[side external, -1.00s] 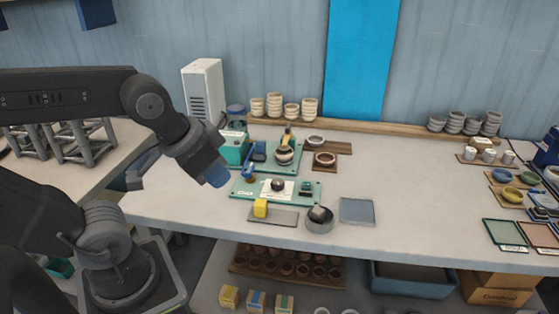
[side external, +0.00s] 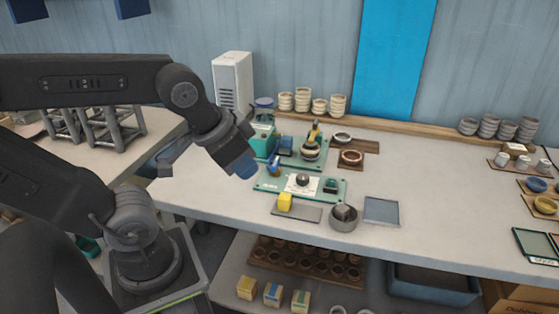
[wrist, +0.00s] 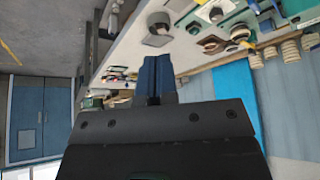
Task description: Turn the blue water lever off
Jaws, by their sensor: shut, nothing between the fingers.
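The blue water lever (side external: 274,163) is small in the side external view, beside the teal box at the left of the green boards. Its exact angle is hard to read at this size. My gripper (side external: 245,168) hangs left of the lever, with a small gap between them in the picture. Its blue fingers are shut together and empty, pointing down and right. In the wrist view my gripper (wrist: 157,75) also shows closed fingers, with the bench beyond them. I cannot pick out the lever surely there.
A green board (side external: 323,189) with a dark knob stands near the lever. Stacked cups (side external: 302,100) line the back. The bench's right middle is clear.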

